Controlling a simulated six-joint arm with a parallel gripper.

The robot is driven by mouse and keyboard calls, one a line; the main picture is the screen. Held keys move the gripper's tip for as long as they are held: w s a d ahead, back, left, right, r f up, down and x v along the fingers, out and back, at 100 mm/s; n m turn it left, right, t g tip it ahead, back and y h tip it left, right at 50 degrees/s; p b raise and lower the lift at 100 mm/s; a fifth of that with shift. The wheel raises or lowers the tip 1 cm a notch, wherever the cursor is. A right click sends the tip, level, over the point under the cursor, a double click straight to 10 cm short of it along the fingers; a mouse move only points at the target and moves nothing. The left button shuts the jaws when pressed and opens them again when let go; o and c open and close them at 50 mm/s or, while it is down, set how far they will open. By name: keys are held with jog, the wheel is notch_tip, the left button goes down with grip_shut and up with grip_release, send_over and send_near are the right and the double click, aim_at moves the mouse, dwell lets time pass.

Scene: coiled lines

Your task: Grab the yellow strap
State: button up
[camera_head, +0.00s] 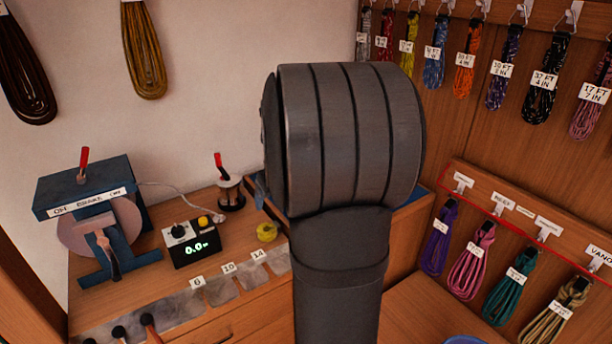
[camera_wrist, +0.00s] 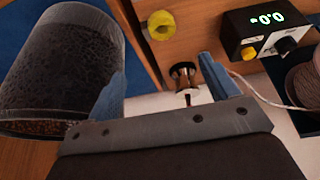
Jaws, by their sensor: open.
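A small yellow coil (camera_head: 267,231), the only yellow strap-like roll on the bench, lies on the wood right of the digital meter. It also shows in the wrist view (camera_wrist: 161,25) as a ring with a dark centre, at the top. My gripper (camera_wrist: 162,68) is open and empty, its two blue fingers apart. The yellow coil shows beyond the fingertips, between them in the picture and not touched. A thin yellow hank (camera_head: 408,32) also hangs on the upper rack.
A spool post with a red handle (camera_head: 230,182) stands just behind the coil. The meter (camera_head: 190,243) and a blue winder (camera_head: 97,215) are to the left. A dark textured cylinder (camera_wrist: 62,70) stands beside my left finger. Coiled lines hang at the right.

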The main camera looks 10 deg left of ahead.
aim_at(265, 230)
jog(key=s+a+n+h, duration=0.1)
jog(key=a+n+h, duration=0.7)
jog(key=n, duration=1.3)
jog(key=w+f, duration=0.1)
jog(key=f, duration=0.4)
jog(key=w+d+f+y, duration=0.1)
jog(key=w+f, duration=0.1)
jog(key=f, duration=0.4)
jog(key=w+f+y, duration=0.1)
jog(key=w+f, duration=0.1)
jog(key=f, duration=0.3)
jog(key=shift+w+d+f+t, duration=0.1)
jog(key=shift+d+f+t, duration=0.15)
jog(key=shift+d+t, duration=0.15)
jog(key=shift+a, duration=0.1)
jog(key=c, duration=1.1)
jog(key=shift+r, duration=0.1)
